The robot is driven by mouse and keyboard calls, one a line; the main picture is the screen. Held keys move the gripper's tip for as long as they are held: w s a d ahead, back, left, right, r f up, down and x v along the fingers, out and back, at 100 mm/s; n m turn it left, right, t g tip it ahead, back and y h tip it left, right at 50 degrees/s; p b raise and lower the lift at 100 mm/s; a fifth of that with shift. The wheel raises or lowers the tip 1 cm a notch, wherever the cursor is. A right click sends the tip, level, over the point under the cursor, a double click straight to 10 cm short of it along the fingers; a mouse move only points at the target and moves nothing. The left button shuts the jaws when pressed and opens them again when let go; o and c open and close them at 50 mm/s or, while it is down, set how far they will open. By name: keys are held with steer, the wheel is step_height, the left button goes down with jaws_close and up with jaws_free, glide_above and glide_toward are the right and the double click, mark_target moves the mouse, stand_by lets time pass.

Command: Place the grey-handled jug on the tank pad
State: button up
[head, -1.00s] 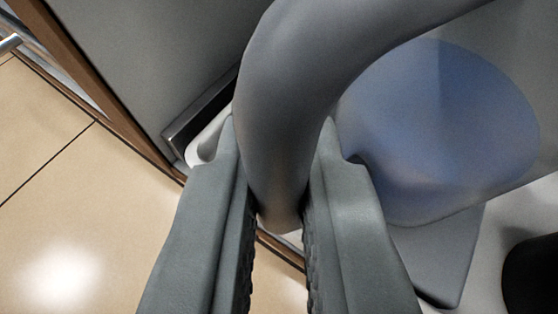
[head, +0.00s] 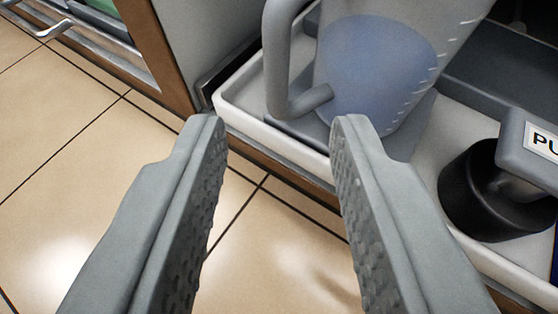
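The grey-handled jug (head: 385,70) stands upright at the top of the head view, with bluish liquid inside and graduation marks on its clear wall. Its grey handle (head: 278,60) is on the left side, towards me. The jug rests on a flat grey pad (head: 290,130) inside a white tray; the jug hides most of this pad. My gripper (head: 275,135) is open and empty. Its fingers are spread wide, apart from the handle and nearer to me than the jug.
The white tray (head: 232,113) has a raised rim. A black round part with a grey labelled block (head: 530,145) stands at the right in it. A wooden-edged cabinet (head: 165,60) with a metal handle is at upper left. Tiled floor (head: 70,180) is clear below.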

steer(key=shift+v, duration=2)
